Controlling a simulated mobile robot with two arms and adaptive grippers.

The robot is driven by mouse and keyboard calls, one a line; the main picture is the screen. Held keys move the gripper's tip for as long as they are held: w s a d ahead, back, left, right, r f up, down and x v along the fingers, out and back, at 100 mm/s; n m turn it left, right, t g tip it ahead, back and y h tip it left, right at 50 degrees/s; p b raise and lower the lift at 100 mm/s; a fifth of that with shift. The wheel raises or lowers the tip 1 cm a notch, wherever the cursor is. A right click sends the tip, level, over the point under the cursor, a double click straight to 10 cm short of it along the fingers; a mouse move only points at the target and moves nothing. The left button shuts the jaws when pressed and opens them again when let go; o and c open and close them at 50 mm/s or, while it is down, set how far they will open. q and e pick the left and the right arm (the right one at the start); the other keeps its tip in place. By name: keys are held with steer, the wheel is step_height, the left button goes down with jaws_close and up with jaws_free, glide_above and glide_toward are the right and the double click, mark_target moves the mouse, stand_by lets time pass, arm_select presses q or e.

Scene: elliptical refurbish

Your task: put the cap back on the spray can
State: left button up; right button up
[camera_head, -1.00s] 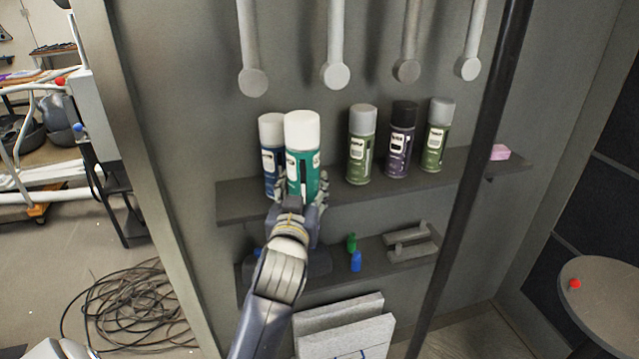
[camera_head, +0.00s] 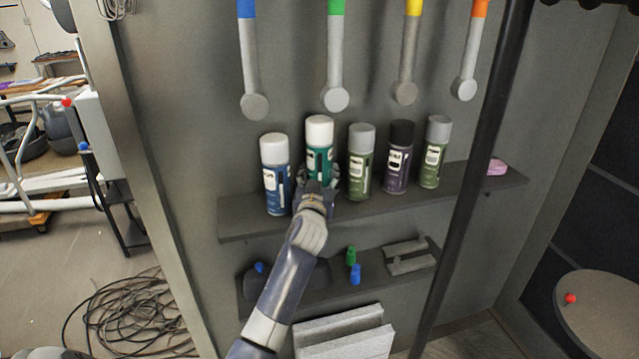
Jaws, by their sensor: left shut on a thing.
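A teal spray can (camera_head: 319,160) with a white cap (camera_head: 319,130) on top stands upright at the upper shelf, between the blue can and a green can. My left gripper (camera_head: 318,186) is shut around its lower part, and the gripper hides the can's base, so I cannot tell whether it touches the shelf. A blue can (camera_head: 276,182) with a white cap stands to its left. To its right stand a green can (camera_head: 359,170) with a grey cap, a purple can (camera_head: 397,165) with a black cap, and another green can (camera_head: 433,160). My right gripper is not in view.
The upper shelf (camera_head: 240,224) holds a pink block (camera_head: 496,167) at its right end. A lower shelf (camera_head: 330,287) holds small green and blue pieces and grey parts. A dark vertical post (camera_head: 470,180) stands in front. A round table (camera_head: 600,310) is at right.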

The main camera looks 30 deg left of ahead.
arm_select(q)
step_height(320, 180, down, 2)
steer(key=shift+f, duration=0.3)
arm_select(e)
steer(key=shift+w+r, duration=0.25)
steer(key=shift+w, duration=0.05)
arm_select(q)
steer(key=shift+f, duration=0.1)
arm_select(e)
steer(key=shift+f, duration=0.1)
arm_select(q)
steer(key=o, duration=1.3)
steer(key=shift+s, duration=0.1)
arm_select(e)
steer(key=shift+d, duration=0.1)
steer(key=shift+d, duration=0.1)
arm_select(q)
steer(key=shift+r, duration=0.2)
steer(key=shift+b+v, duration=1)
steer(key=shift+v, duration=5.05)
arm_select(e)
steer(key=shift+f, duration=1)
